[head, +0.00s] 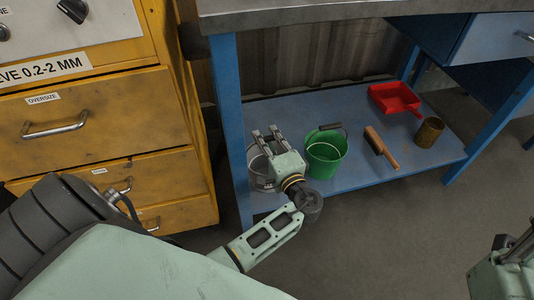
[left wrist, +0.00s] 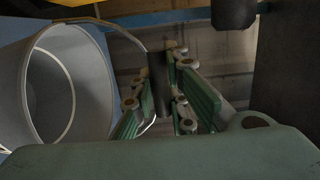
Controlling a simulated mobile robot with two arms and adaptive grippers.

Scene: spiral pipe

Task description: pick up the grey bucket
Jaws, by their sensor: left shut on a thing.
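The grey bucket (head: 259,174) stands on the blue lower shelf at its left end, partly hidden behind my left gripper (head: 267,133). In the left wrist view the grey bucket (left wrist: 85,85) fills the left side, its wide mouth facing the camera. Its thin wire handle arcs over to a dark grip (left wrist: 157,82) between the fingers of my left gripper (left wrist: 163,65). The left gripper is shut on this handle grip. My right gripper (head: 515,250) shows only in part at the lower right edge of the head view, away from the shelf; its jaw opening is unclear.
A green bucket (head: 326,155) stands close to the right of the grey one. A brush (head: 381,147), a red dustpan (head: 394,98) and a rusty can (head: 429,132) lie farther right. A blue table leg (head: 229,120) and yellow drawers (head: 95,125) are on the left. The worktop (head: 300,12) overhangs the shelf.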

